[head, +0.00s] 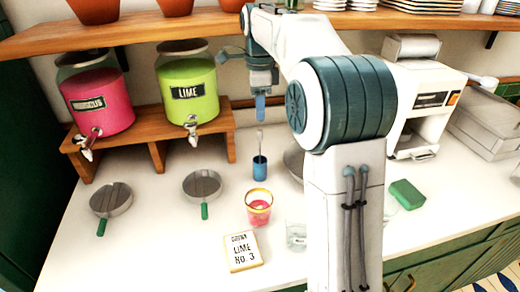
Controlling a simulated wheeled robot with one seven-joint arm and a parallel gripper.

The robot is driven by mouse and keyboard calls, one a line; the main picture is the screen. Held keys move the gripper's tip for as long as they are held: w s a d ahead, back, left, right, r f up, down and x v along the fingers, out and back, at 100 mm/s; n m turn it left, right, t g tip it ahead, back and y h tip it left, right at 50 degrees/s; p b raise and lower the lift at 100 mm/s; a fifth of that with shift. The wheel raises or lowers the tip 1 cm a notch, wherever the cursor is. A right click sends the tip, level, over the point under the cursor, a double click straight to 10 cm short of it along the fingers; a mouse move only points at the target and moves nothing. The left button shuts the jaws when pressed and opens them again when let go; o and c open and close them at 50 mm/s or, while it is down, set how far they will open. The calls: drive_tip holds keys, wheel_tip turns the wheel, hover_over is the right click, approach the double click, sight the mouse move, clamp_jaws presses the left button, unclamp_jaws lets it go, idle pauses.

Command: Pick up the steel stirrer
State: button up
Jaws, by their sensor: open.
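The steel stirrer (259,138) is a thin grey rod standing nearly upright in a small blue cup (260,170) on the white counter. Its upper end sticks out above the cup, and its lower part is hidden inside. My gripper (260,108), with blue fingers pointing down, hangs above the cup and the stirrer. A gap shows between the fingertips and the stirrer's top. The gripper is open and holds nothing that I can see. The finger gap itself is hard to make out from this side.
Pink (100,100) and lime (190,92) dispensers stand on a wooden stand (158,155) behind left. A shelf (150,32) runs above. My arm hides part of the counter.

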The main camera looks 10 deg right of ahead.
sight(260, 141)
drive_tip(key=f, duration=0.9)
drive_tip(key=shift+w+f+p, duration=0.1)
drive_tip(key=shift+w+p, duration=0.15)
drive_tip(key=shift+p, duration=0.05)
clamp_jaws()
